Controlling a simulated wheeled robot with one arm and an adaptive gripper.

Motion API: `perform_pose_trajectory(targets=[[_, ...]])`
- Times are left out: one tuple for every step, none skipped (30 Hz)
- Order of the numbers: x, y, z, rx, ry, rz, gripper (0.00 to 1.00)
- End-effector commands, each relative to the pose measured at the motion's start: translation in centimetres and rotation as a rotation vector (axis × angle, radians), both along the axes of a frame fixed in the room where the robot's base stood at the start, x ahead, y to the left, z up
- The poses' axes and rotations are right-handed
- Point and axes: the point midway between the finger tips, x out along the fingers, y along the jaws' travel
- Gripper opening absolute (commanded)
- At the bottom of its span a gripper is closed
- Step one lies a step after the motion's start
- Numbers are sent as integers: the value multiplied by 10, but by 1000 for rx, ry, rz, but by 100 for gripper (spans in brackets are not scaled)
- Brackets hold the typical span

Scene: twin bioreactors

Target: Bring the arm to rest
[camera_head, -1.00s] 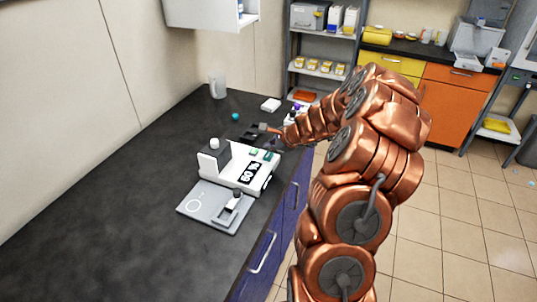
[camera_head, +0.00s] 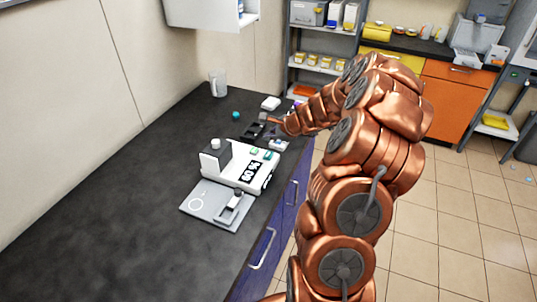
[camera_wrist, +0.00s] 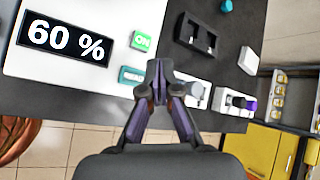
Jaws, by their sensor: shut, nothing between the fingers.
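My gripper (camera_wrist: 159,82) is shut and empty, its dark fingertips together in the wrist view. Behind them lie the edge of the white device with the "60 %" display (camera_wrist: 66,40) and a teal button (camera_wrist: 132,76). A green "ON" button (camera_wrist: 144,41) sits just above the fingertips. Whether the tips touch anything I cannot tell. In the head view my copper arm reaches from the lower right over the counter's right edge. My gripper (camera_head: 268,120) is small there, beyond the white device (camera_head: 238,166), near a black slotted holder (camera_head: 253,131).
The dark counter (camera_head: 110,190) is mostly bare at the left. A grey plate (camera_head: 205,206) lies in front of the device. A white mug (camera_head: 218,84), a teal item (camera_head: 236,114) and a white block (camera_head: 270,103) stand farther back. Shelves (camera_head: 325,70) and open tiled floor lie beyond.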

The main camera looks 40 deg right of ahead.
Motion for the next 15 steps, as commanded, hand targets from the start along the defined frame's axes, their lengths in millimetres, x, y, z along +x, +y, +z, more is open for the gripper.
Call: perform_pose_trajectory(targets=[[0, 0, 0, 0, 0, 0, 0], [0, 0, 0, 0, 0, 0, 0], [0, 0, 0, 0, 0, 0, 0], [0, 0, 0, 0, 0, 0, 0], [0, 0, 0, 0, 0, 0, 0], [0, 0, 0, 0, 0, 0, 0], [0, 0, 0, 0, 0, 0, 0], [0, 0, 0, 0, 0, 0, 0], [0, 0, 0, 0, 0, 0, 0], [0, 0, 0, 0, 0, 0, 0], [0, 0, 0, 0, 0, 0, 0], [0, 0, 0, 0, -1, 1, 0], [0, 2, 1, -2, 0, 6, 0], [1, 4, 2, -3, -1, 12, 0], [1, 9, 5, -8, -4, 27, 0]])
